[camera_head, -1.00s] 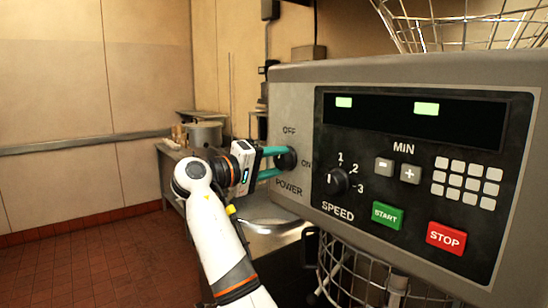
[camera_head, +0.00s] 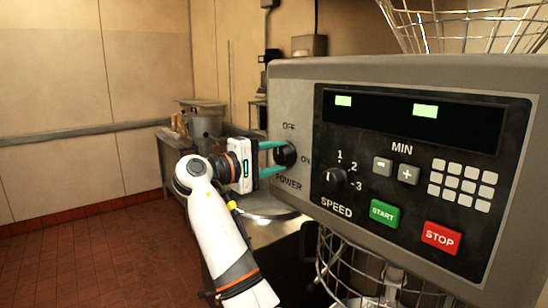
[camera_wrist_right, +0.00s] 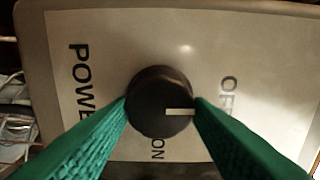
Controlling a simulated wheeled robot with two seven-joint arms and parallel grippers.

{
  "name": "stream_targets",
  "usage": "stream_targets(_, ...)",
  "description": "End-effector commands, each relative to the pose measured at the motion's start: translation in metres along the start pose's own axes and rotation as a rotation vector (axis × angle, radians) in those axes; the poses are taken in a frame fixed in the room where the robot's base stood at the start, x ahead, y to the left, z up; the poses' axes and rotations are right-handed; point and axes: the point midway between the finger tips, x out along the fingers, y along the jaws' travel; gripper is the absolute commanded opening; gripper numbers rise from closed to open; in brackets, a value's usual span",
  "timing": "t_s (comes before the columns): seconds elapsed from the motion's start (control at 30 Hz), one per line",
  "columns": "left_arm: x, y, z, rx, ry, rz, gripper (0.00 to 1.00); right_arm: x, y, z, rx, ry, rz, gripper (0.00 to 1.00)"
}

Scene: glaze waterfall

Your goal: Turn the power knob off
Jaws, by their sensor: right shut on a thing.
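The power knob (camera_head: 287,154) is black and round, on the grey control panel (camera_head: 290,103) between the OFF, ON and POWER labels. It also shows in the right wrist view (camera_wrist_right: 158,92), with its white pointer aimed right, toward the side where the OFF label (camera_wrist_right: 228,92) is. ON is below the knob there. My right gripper (camera_head: 277,157) is shut on the knob, one teal finger on each side; both fingers touch its rim in the wrist view (camera_wrist_right: 162,103). My left gripper is not in view.
To the right on the panel are the speed knob (camera_head: 333,179), a green START button (camera_head: 384,213), a red STOP button (camera_head: 440,238) and a lit display (camera_head: 385,108). Wire baskets (camera_head: 455,28) are above and below. A metal pot (camera_head: 207,122) stands behind my arm.

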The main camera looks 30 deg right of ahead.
Motion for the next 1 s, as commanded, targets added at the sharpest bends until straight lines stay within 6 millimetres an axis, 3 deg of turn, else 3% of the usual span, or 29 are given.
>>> stream_targets(0.17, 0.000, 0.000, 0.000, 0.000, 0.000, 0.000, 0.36, 0.000, -0.002, 0.000, 0.001, -0.002, -0.004, 0.23)
stream_targets(0.2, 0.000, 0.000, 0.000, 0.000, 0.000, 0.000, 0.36, 0.000, -0.002, 0.000, 0.001, -0.001, -0.004, 0.52)
stream_targets(0.3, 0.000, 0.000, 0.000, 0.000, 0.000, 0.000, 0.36, 0.000, -0.001, 0.000, 0.001, -0.001, -0.003, 0.67)
stream_targets(0.67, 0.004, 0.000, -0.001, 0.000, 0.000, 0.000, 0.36, -0.006, 0.001, 0.001, 0.001, -0.001, -0.001, 0.67)
stream_targets(1.0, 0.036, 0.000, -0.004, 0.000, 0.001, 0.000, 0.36, -0.072, 0.004, 0.001, 0.002, -0.004, -0.001, 0.67)
